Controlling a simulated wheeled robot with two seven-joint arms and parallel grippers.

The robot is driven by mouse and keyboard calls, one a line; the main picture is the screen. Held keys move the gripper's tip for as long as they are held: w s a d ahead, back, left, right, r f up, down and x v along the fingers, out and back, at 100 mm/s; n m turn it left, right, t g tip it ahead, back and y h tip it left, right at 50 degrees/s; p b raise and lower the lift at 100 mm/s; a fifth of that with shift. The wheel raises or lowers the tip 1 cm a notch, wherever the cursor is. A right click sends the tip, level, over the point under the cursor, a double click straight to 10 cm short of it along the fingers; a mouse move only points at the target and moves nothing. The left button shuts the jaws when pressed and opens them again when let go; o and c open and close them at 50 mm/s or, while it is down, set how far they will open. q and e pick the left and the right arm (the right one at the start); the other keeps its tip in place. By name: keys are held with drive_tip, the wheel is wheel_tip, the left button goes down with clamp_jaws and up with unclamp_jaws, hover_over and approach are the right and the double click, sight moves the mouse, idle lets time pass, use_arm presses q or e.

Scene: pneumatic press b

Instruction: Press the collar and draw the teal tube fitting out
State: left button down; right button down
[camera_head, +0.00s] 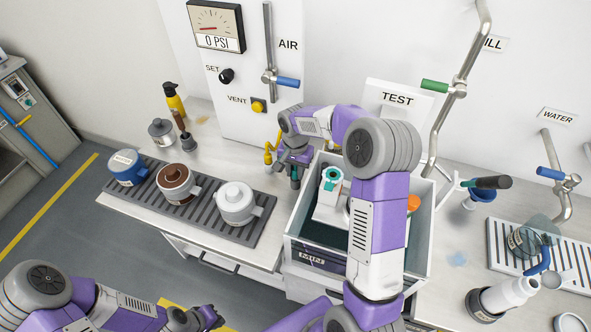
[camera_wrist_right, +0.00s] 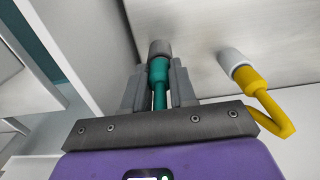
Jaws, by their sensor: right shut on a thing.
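The teal tube fitting (camera_wrist_right: 159,78) stands upright between the fingers of my right gripper (camera_wrist_right: 160,85) in the right wrist view. Its upper end meets a grey round collar (camera_wrist_right: 160,48) on the pale panel; I cannot tell how deep it sits. My right gripper is shut on the fitting. In the head view, the right gripper (camera_head: 293,172) is low at the panel's base, left of the grey-walled bin, and mostly hides the fitting. My left gripper (camera_head: 208,317) is at the bottom, far from the panel; its jaws are too small to read.
A yellow tube (camera_wrist_right: 255,90) in a white collar (camera_wrist_right: 231,62) is close right of my right gripper. The bin (camera_head: 420,245) holds a white part with a teal ring (camera_head: 331,180). Several pots stand on a ribbed mat (camera_head: 140,205). The gauge (camera_head: 216,26) reads 0 PSI.

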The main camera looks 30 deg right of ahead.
drive_tip(key=c, duration=0.8)
unclamp_jaws()
wheel_tip(320, 180, up, 8)
drive_tip(key=shift+f+p, duration=0.2)
drive_tip(key=shift+p, duration=0.8)
